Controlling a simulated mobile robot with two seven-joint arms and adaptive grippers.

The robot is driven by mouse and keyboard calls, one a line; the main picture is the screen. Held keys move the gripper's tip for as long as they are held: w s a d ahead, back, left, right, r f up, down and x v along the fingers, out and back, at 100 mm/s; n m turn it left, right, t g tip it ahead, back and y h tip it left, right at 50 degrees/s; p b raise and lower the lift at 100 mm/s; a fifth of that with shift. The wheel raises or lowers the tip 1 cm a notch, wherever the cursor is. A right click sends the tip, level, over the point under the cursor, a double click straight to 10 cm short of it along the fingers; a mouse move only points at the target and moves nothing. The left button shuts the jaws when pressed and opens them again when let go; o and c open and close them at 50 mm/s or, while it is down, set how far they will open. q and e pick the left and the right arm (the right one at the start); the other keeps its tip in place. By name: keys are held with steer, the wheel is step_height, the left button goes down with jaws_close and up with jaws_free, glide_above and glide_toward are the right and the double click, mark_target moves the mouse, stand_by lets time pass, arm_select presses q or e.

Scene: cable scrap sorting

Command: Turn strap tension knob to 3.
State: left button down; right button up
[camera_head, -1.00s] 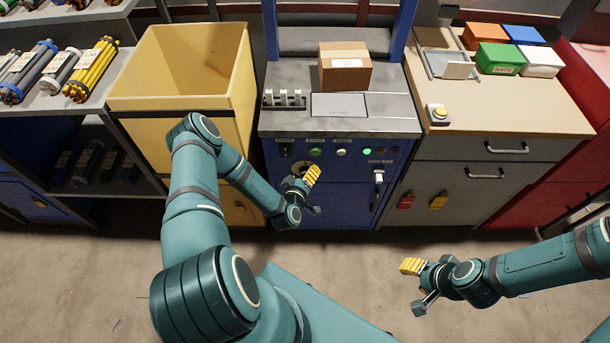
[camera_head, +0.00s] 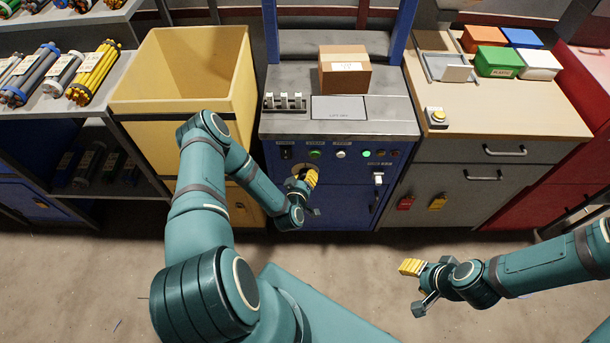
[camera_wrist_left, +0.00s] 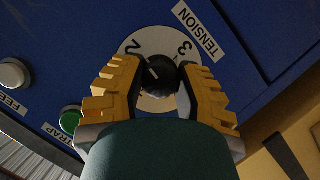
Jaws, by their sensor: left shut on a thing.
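The strap tension knob (camera_wrist_left: 162,75) is black and sits on a white round dial (camera_wrist_left: 152,43) in the left wrist view. The numbers 2 and 3 show on the dial; its lower part is hidden. A light mark on the knob points up-left, towards the 2 side. My left gripper (camera_wrist_left: 160,88) has its yellow fingers on both sides of the knob, shut on it. In the head view, my left gripper (camera_head: 311,178) is at the front of the blue strapping machine (camera_head: 340,200) and hides most of the knob. My right gripper (camera_head: 414,280) is away from the machine, above the floor.
A green button (camera_wrist_left: 70,120) and a white button (camera_wrist_left: 13,73) are beside the dial. A cardboard box (camera_head: 345,70) stands on the machine. A yellow bin (camera_head: 180,105) is to its left, a drawer bench (camera_head: 500,118) to its right. The floor in front is clear.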

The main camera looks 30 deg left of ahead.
arm_select(q)
steer(key=m+p, duration=0.1)
steer(key=m+g+y+p, duration=0.1)
steer(key=m, duration=0.1)
steer(key=shift+w+d+r, duration=0.1)
steer(key=shift+d+r, duration=0.05)
steer(key=shift+m+g+y+p, duration=0.55)
steer(key=shift+m+y, duration=0.25)
steer(key=shift+m, duration=0.2)
steer(key=shift+m+y, duration=0.3)
steer(key=shift+m, duration=0.3)
steer(key=shift+f+m+g+y+b, duration=0.25)
steer(key=shift+m+g+y, duration=0.2)
steer(key=shift+m+y, duration=0.55)
steer(key=shift+r+m+g+y+b, duration=0.1)
steer(key=shift+m+g+y+b, duration=0.2)
steer(key=shift+m+y+b, duration=0.85)
steer(key=shift+m+h+p, duration=0.3)
steer(key=shift+m+h, duration=0.05)
steer(key=shift+m, duration=0.1)
steer(key=c, duration=0.6)
jaws_free()
